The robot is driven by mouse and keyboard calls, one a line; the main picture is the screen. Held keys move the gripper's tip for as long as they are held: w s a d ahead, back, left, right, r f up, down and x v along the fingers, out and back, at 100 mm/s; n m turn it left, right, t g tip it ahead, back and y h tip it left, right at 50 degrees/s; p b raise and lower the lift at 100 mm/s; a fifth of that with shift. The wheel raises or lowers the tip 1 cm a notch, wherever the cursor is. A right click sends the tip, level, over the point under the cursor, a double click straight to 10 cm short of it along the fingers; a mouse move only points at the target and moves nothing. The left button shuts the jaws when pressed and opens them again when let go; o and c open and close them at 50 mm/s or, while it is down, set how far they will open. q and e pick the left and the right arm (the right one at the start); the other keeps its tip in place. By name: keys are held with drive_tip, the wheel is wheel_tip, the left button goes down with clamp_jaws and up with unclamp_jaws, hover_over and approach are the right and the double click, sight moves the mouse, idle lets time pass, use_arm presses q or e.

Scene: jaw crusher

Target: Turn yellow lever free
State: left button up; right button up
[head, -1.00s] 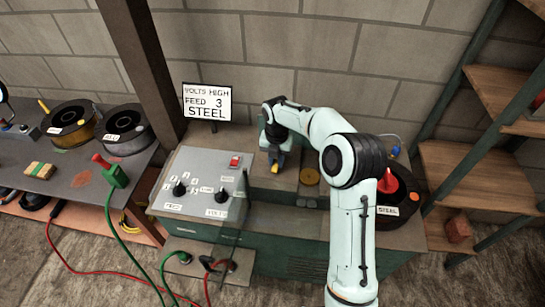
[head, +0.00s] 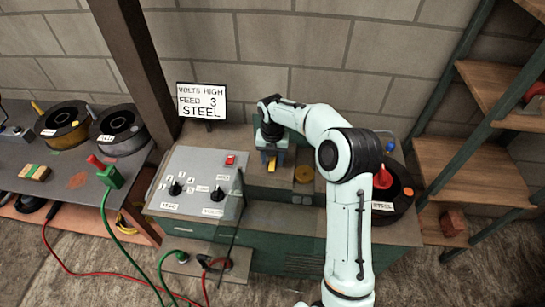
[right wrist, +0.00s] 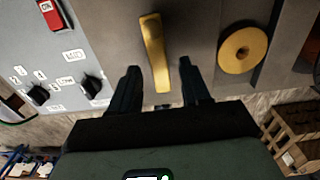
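The yellow lever (right wrist: 154,52) stands out from the grey machine top in the right wrist view, its lower end between my right gripper's fingers. It also shows small in the head view (head: 271,164), just below the gripper. My right gripper (right wrist: 158,84) is open, one dark finger on each side of the lever with a gap to each. The right gripper in the head view (head: 271,152) is over the back of the green machine (head: 270,262). My left gripper is not in view.
A brass disc (right wrist: 244,50) lies right of the lever. A control panel (head: 198,186) with knobs and a red switch is on the left. A spool marked STEEL (head: 400,200) stands right of my arm. A sign (head: 204,101) stands behind.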

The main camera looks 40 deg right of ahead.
sight(272, 162)
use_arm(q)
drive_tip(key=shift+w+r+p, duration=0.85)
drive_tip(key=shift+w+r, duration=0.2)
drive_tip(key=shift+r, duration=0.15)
use_arm(e)
wheel_tip(272, 162, up, 13)
drive_tip(key=shift+r, duration=0.2)
